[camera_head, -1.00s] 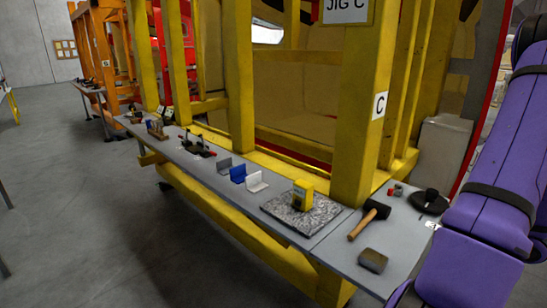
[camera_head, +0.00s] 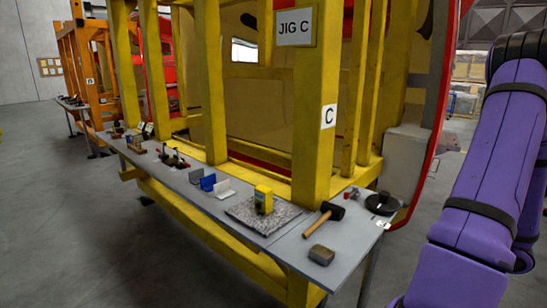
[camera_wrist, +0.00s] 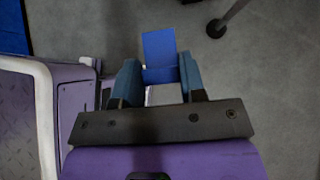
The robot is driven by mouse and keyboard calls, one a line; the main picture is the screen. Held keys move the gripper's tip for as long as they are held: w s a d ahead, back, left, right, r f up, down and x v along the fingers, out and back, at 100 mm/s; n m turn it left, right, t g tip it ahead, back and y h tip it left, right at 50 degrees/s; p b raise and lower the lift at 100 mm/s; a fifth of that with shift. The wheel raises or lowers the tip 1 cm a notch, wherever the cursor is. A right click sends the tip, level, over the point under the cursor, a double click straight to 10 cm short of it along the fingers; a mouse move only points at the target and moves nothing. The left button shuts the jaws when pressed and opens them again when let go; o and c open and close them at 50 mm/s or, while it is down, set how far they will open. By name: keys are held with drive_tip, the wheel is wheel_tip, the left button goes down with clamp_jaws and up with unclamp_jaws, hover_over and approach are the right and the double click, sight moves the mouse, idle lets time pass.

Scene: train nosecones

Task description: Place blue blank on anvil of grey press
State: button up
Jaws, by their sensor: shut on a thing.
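In the wrist view my gripper (camera_wrist: 160,78) is shut on a blue bent piece, the blue blank (camera_wrist: 159,48). In the head view my gripper and the held piece are out of sight. Another blue bent piece (camera_head: 208,182) stands on the grey bench (camera_head: 283,243). Small dark clamp-like devices (camera_head: 173,158) stand farther along; I cannot tell whether one is the grey press.
A grey piece (camera_head: 196,175) and a white piece (camera_head: 225,190) flank the bench's blue one. Nearer are a yellow device (camera_head: 264,199) on a speckled slab (camera_head: 240,212), a mallet (camera_head: 324,218), a brown block (camera_head: 321,255) and a black round item (camera_head: 381,204). Yellow jig posts (camera_head: 315,130) rise behind. Floor at left is clear.

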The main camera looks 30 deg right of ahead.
drive_tip(key=shift+w+d+r, duration=0.1)
drive_tip(key=shift+w+d, duration=0.05)
drive_tip(key=shift+w, duration=0.45)
drive_tip(key=shift+w+d, duration=0.15)
drive_tip(key=shift+w, duration=0.45)
drive_tip(key=w+a+r, duration=0.1)
drive_tip(key=w+a, duration=0.2)
drive_tip(key=w, duration=0.7)
drive_tip(key=w+a+r, duration=0.2)
drive_tip(key=w+a, duration=0.1)
drive_tip(key=w, duration=0.6)
drive_tip(key=w+a+r, duration=0.1)
drive_tip(key=w+a, duration=0.2)
drive_tip(key=w, duration=0.7)
drive_tip(key=w+a+r, duration=0.2)
drive_tip(key=w+a, duration=0.3)
drive_tip(key=a, duration=0.5)
drive_tip(key=w+a+r, duration=0.2)
drive_tip(key=w+a, duration=0.3)
drive_tip(key=a, duration=0.5)
drive_tip(key=w+a+r, duration=0.3)
drive_tip(key=w+a, duration=0.3)
drive_tip(key=a, duration=0.3)
drive_tip(key=shift+a, duration=0.4)
